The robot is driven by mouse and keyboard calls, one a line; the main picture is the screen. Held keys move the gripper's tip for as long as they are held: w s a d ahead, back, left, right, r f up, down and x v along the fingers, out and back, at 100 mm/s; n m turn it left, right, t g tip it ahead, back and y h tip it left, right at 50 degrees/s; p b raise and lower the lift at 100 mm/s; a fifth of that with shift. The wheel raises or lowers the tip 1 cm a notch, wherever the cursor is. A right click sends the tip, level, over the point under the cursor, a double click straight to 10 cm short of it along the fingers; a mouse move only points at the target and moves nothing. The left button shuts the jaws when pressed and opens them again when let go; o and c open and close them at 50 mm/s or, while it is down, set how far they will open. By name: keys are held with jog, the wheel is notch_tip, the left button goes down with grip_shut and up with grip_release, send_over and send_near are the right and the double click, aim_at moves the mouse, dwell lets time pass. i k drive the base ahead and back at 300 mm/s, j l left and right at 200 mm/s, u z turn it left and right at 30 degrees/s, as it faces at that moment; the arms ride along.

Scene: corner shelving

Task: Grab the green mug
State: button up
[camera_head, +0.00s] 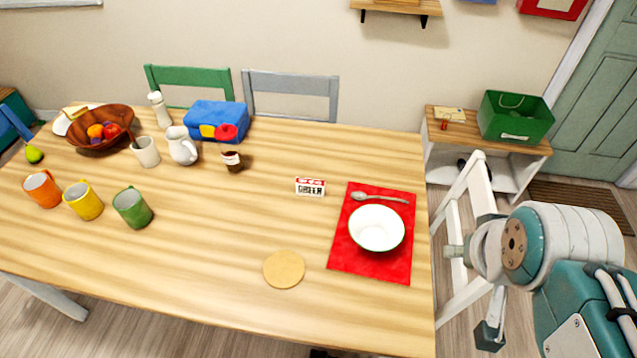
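The green mug (133,207) stands on the wooden table at the left, tilted in the picture by the wide lens. It is the rightmost of three mugs, to the right of the yellow mug (84,200) and the orange mug (43,189). My arm is at the right edge of the picture, beyond the table's right edge and far from the green mug. The dark part low on my arm (489,336) may belong to my gripper. Its fingers cannot be made out, so I cannot tell whether it is open or shut.
A red placemat (341,262) with a white bowl (376,229) and spoon lies at the table's right. A round coaster (284,269) lies near the front edge. A white pitcher (183,148), a fruit bowl (83,143) and a blue lunch box (213,115) stand behind.

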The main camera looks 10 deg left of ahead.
aim_at(130, 204)
jog(key=k+u, duration=0.35)
jog(key=j+u, duration=0.2)
jog(key=u, duration=0.15)
jog(key=j+u, duration=0.45)
jog(key=u, duration=0.2)
jog(key=l+u, duration=0.2)
jog(key=u, duration=0.15)
jog(key=i+l+u, duration=0.1)
jog(key=l+u, duration=0.2)
